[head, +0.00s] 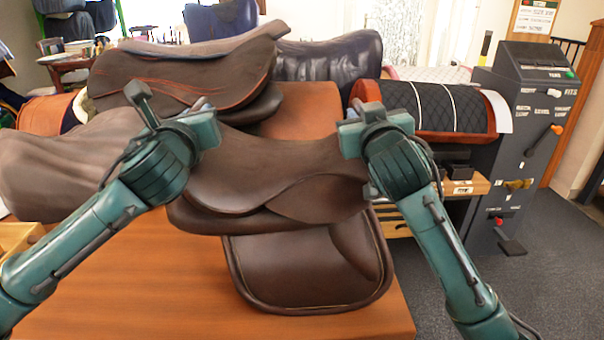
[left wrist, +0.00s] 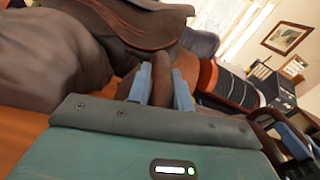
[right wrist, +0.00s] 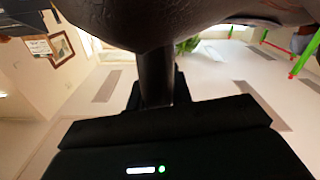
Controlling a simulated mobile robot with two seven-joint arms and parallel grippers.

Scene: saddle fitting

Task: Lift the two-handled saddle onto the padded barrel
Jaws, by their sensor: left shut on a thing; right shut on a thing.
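The brown two-handled saddle (head: 275,180) hangs between my two arms in the middle of the head view, its lower flap (head: 310,270) in front of the orange-brown table. I cannot tell whether the flap touches the table. My left gripper (head: 208,122) is shut on the saddle's left handle; the left wrist view shows the brown handle (left wrist: 160,86) between its blue fingers. My right gripper (head: 350,135) is shut at the saddle's right side; the right wrist view shows a dark handle (right wrist: 155,75) below the saddle body (right wrist: 160,25). The padded barrel (head: 432,108), black quilted with orange-brown ends, stands behind and right.
The orange-brown table (head: 130,290) fills the front. Another dark saddle (head: 180,80) with red stitching and a brown-grey one (head: 60,165) stand behind and left. A dark grey control post (head: 530,120) with levers stands right of the barrel. Grey floor is open at right.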

